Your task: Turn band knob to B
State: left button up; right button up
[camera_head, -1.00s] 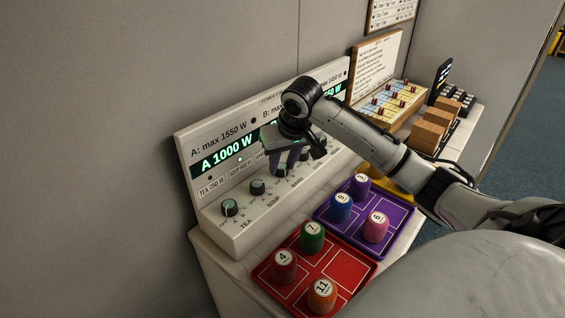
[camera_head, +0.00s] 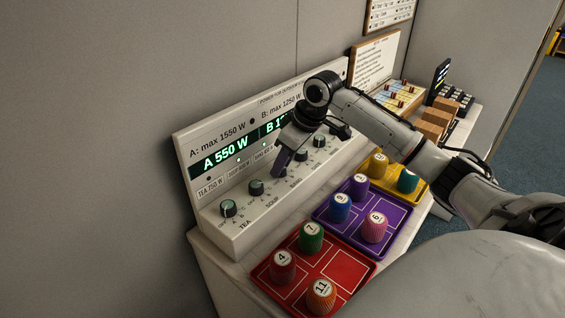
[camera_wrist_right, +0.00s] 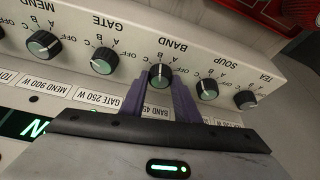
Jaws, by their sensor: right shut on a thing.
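The band knob (camera_wrist_right: 161,76) is a dark round knob with a green-grey cap and a pale pointer line, on the sloped white panel (camera_wrist_right: 120,25). In the wrist view its pointer stands roughly toward the B mark. My right gripper (camera_wrist_right: 161,82) is shut on it, with a purple finger on each side. In the head view the right gripper (camera_head: 279,170) reaches down to the panel (camera_head: 235,238) and its fingers mostly hide the band knob. The display (camera_head: 220,160) reads A 550 W; the B figure is partly covered. My left gripper is not in view.
The soup knob (camera_head: 256,187) and the gate knob (camera_head: 302,155) flank the gripper closely. In front lie red (camera_head: 345,268), purple (camera_head: 393,215) and yellow (camera_head: 421,190) trays with numbered spools. A wall stands behind the panel.

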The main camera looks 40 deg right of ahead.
jog(key=shift+w+r, duration=0.1)
jog(key=shift+r, duration=0.05)
dwell(0.4)
jog(key=o, duration=1)
jog(key=shift+o, duration=0.2)
jog(key=v, duration=1)
jog(key=shift+s+d, duration=0.1)
jog(key=shift+s, duration=0.1)
